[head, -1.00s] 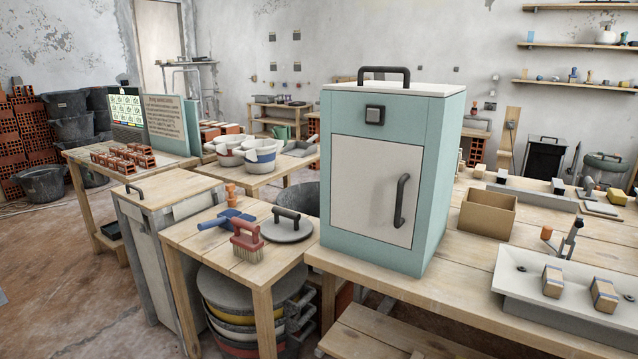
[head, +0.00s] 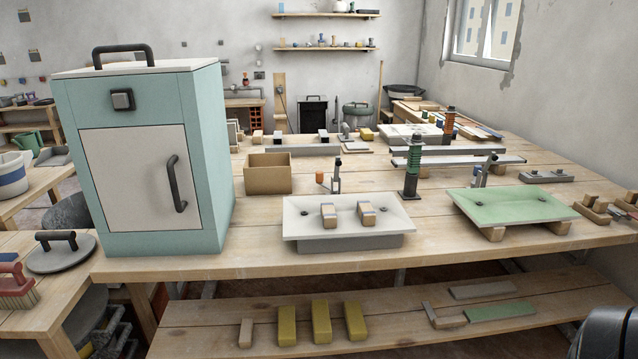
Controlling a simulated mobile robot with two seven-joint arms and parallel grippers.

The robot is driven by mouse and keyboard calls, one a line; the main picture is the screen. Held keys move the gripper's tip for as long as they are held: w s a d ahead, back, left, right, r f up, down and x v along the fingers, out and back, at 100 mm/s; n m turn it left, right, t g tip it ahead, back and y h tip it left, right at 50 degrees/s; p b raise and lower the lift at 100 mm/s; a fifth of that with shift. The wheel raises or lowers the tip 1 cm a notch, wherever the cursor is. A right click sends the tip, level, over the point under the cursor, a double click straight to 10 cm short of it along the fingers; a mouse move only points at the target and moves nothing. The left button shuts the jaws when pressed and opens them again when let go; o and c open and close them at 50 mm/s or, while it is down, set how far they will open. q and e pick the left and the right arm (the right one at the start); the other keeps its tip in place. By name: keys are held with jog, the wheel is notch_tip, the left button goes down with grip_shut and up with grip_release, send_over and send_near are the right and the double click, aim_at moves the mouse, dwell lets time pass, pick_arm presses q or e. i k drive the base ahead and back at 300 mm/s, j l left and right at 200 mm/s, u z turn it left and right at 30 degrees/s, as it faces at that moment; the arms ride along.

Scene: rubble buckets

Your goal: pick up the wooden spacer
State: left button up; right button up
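Several small wooden blocks show in the head view, and I cannot tell for certain which is the wooden spacer. A plain upright wooden block (head: 245,333) stands at the left of the lower shelf, beside yellow blocks. Two wooden blocks with grey bands (head: 328,214) sit in the white tray (head: 300,231). Wooden blocks (head: 494,234) also lie under the green tray (head: 510,206), and more wooden pieces (head: 595,209) lie at the right of the table. Neither gripper is in view.
A teal cabinet (head: 213,165) stands at the table's left. Yellow blocks (head: 321,323) stand on the lower shelf (head: 200,340), under the tabletop's front edge. An open cardboard box (head: 268,178) and a green spring post (head: 412,168) stand behind the white tray. A dark rounded part shows at bottom right.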

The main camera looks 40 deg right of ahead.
aim_at(328, 211)
jog(key=z, duration=1.3)
